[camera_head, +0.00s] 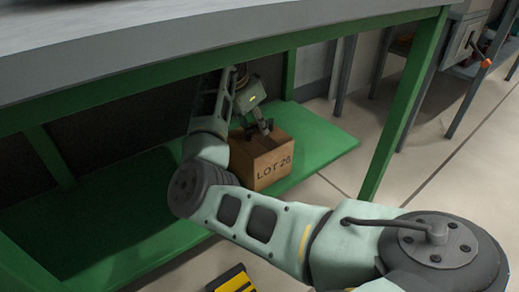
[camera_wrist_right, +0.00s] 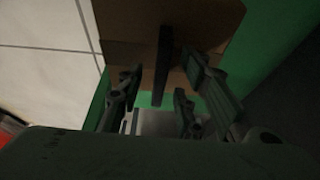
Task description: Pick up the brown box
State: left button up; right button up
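The brown box (camera_head: 262,162), marked "LOT 26", sits on the green lower shelf under the workbench in the head view. My right gripper (camera_head: 260,129) is at the top of the box, pointing down, with its fingers spread apart. In the right wrist view, the brown box (camera_wrist_right: 120,22) lies beyond the dark fingers of the right gripper (camera_wrist_right: 165,95). Nothing is visibly clamped between the fingers, though the wrist view is dark and contact is hard to tell. My left gripper is not in view.
The green shelf (camera_head: 110,222) is bare to the left of the box. The grey bench top (camera_head: 180,35) hangs above my right arm, and a green leg (camera_head: 405,105) stands to the right. A yellow-and-black object (camera_head: 232,281) shows at the bottom edge.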

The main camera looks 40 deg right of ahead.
jog(key=shift+f, duration=0.1)
jog(key=shift+c, duration=0.5)
grip_shut()
jog(key=shift+d, duration=0.1)
